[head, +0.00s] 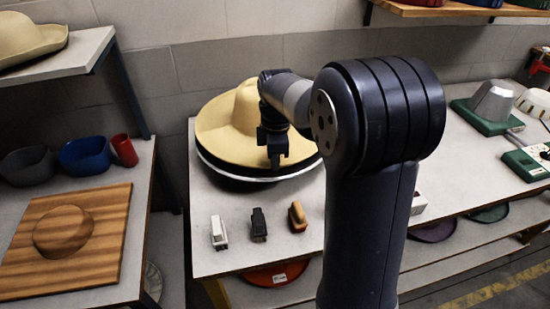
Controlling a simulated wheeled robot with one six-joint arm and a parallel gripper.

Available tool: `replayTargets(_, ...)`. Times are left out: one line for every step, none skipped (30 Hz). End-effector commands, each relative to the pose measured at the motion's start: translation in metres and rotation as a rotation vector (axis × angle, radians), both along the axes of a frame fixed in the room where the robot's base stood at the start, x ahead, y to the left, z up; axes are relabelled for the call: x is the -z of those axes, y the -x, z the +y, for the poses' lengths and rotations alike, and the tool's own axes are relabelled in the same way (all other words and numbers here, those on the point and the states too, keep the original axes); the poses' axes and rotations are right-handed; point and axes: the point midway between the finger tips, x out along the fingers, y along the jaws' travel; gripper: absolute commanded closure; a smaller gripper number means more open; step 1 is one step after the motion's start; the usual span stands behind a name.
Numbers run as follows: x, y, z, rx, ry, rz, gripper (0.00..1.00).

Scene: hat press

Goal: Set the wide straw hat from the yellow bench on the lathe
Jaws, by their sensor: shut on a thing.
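A wide straw hat (220,128), pale yellow with a round crown and a broad brim, is at the middle left in the head view, above the light grey table. My gripper (276,163) points down at the hat's right front brim and is shut on it; its fingertips are small and partly hard to make out. My arm hides the hat's right side. Just under the brim show a white rim (235,178) and a dark round shape; I cannot tell whether the hat touches them. I cannot pick out a yellow bench or a lathe for sure.
At left are a wooden board (105,240), bowls (85,155), a red cup (124,150) and a shelf with another straw hat (28,40). Green-based devices (488,118) stand at right.

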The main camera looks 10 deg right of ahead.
Motion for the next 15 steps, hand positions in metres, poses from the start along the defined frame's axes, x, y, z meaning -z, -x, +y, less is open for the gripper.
replayTargets(0.0016,-0.0001,0.0,0.0,0.0,-0.001,1.0)
replayTargets(0.0022,-0.0001,0.0,0.0,0.0,-0.001,1.0)
replayTargets(0.003,-0.0001,0.0,0.0,0.0,-0.001,1.0)
replayTargets(0.0036,-0.0001,0.0,0.0,0.0,-0.001,1.0)
replayTargets(0.0042,-0.0001,0.0,0.0,0.0,-0.001,1.0)
replayTargets(0.005,-0.0002,0.0,0.0,0.0,-0.001,1.0)
replayTargets(0.0056,-0.0002,0.0,0.0,0.0,-0.001,1.0)
replayTargets(0.0063,-0.0001,0.0,0.0,0.0,-0.001,1.0)
replayTargets(0.0071,-0.0001,0.0,0.0,0.0,-0.001,1.0)
replayTargets(0.0077,-0.0001,0.0,0.0,0.0,0.0,1.0)
replayTargets(0.0083,-0.0001,0.0,0.0,0.0,0.0,1.0)
replayTargets(0.0091,0.0,0.0,0.0,0.0,0.0,1.0)
replayTargets(0.0097,0.0,0.0,0.0,0.0,0.0,1.0)
replayTargets(0.0103,0.0,0.0,0.0,0.0,0.0,1.0)
replayTargets(0.0111,0.0,0.0,0.0,0.0,0.0,1.0)
